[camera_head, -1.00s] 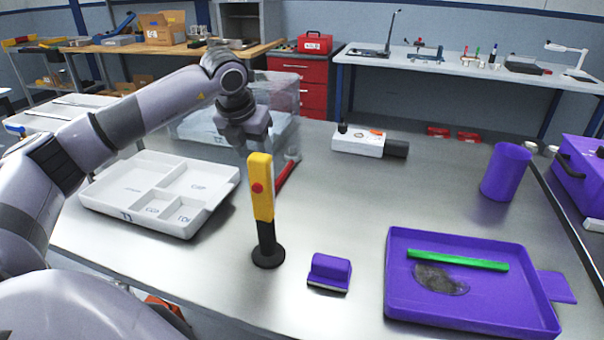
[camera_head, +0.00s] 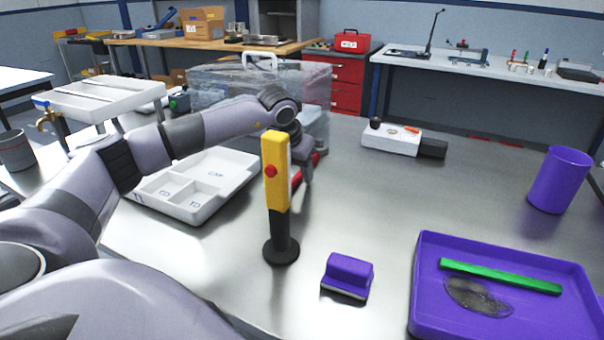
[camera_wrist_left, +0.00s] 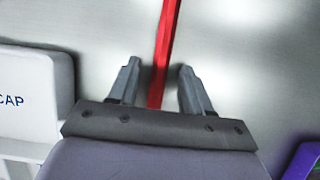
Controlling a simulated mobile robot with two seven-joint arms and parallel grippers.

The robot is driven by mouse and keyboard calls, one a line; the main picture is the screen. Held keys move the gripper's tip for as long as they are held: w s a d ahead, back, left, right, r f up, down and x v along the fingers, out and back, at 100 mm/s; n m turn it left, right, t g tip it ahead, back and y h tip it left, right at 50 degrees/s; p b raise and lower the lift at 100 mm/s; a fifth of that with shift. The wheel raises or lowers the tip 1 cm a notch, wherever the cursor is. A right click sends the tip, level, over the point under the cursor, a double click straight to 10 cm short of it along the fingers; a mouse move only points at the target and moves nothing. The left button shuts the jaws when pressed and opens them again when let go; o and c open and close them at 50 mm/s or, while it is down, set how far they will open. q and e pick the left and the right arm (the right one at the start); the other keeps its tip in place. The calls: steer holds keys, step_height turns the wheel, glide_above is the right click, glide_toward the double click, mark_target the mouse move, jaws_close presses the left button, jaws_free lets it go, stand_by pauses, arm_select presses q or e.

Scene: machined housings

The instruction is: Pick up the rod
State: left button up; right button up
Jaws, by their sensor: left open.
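A thin red rod (camera_head: 297,179) lies on the metal table behind the yellow-and-black upright post (camera_head: 275,190), which hides part of it. My left gripper (camera_head: 308,178) is low over the rod, pointing down, and partly covers it. In the left wrist view the open fingers (camera_wrist_left: 159,66) stand on either side of the red rod (camera_wrist_left: 165,35), with a gap on both sides. The rod runs between them and out of the top of that view. A green bar (camera_head: 500,276) lies in the purple tray (camera_head: 560,320). My right gripper is not in view.
The white compartment tray (camera_head: 238,176) is close left of the gripper; its edge also shows in the left wrist view (camera_wrist_left: 30,75). A clear bin (camera_head: 225,85) stands behind. A purple block (camera_head: 348,272) is in front. The table right of the rod is clear.

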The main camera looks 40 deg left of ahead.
arm_select(q)
jaws_close()
steer(key=shift+r, duration=0.1)
